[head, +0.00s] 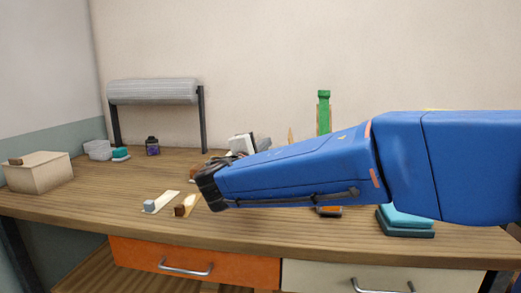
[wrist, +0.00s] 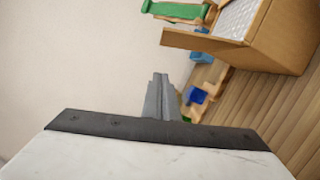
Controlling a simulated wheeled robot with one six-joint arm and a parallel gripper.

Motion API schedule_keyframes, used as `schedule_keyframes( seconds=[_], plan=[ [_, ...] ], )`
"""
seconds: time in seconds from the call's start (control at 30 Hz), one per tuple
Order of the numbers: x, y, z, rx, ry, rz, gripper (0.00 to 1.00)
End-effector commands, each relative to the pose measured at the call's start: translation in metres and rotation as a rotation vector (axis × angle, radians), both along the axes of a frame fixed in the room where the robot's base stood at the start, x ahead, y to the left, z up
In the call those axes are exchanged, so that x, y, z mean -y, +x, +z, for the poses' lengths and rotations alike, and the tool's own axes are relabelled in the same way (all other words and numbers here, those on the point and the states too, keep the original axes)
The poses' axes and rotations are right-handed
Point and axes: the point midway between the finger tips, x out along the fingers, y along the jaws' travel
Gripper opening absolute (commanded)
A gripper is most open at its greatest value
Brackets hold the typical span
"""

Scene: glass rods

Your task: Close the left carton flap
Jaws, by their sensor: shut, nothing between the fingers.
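The open brown carton (wrist: 285,40) is at the upper right of the wrist view, with a white lining inside. One flap (wrist: 205,45) sticks out from its near edge, standing open; I take it for the left flap. In the head view my blue arm hides most of the carton, and only a thin tan flap tip (head: 291,136) shows above the arm. My gripper (wrist: 160,95) is shut and empty, its grey fingers pointing towards the carton and apart from the flap.
A green upright object (head: 323,108) rises behind my arm; green also shows beside the carton (wrist: 180,11). Small wooden pieces (head: 183,207) lie at the desk's front. A closed box (head: 40,175), a jar (head: 152,146) and a roll stand (head: 153,92) are at left. Teal stacked items (head: 405,220) sit right.

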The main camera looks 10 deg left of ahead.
Motion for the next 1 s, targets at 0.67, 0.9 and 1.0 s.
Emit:
schedule_keyframes(
  seconds=[0.67, 0.9, 1.0],
  plan=[
    [0.048, 0.031, 0.012, -0.001, 0.0, 0.0, 0.0],
    [0.048, 0.031, 0.012, -0.001, 0.0, 0.0, 0.0],
    [0.048, 0.031, 0.012, 0.0, 0.003, 0.0, 0.0]
  ],
)
